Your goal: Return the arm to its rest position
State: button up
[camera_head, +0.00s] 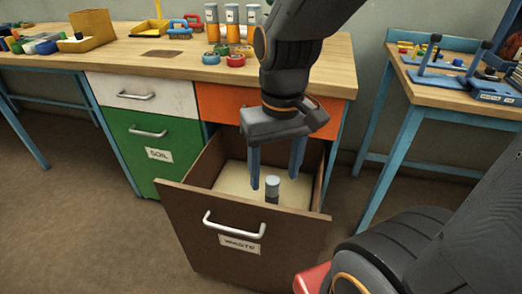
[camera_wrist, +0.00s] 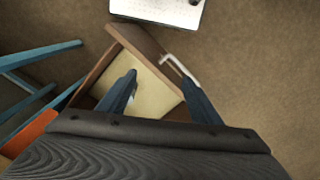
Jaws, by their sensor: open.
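My gripper (camera_head: 275,172) is open, with its two blue fingers pointing down over the open drawer labelled "WASTE" (camera_head: 250,245). A small dark cylinder with a pale cap (camera_head: 272,188) stands upright in the drawer, just below and between the fingers in the head view. The fingers look empty. In the wrist view my gripper (camera_wrist: 165,85) spans the drawer (camera_wrist: 140,42), and the cylinder shows only as a small pale patch near the left finger, mostly hidden.
A wooden workbench (camera_head: 160,62) behind holds capped tubes (camera_head: 232,22), coloured rings and a yellow bin (camera_head: 92,28). The green "SOIL" drawer (camera_head: 155,165) and white drawer (camera_head: 145,95) are shut. A second table (camera_head: 450,95) with blue racks stands at right. Floor at left is clear.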

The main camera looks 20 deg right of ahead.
notch_tip(320, 180, up, 6)
jog(key=s+d+p, duration=0.1)
jog(key=d+p, duration=0.1)
jog(key=p, duration=0.9)
jog(key=shift+d+m, duration=0.3)
jog(key=shift+d, duration=0.1)
dwell(0.8)
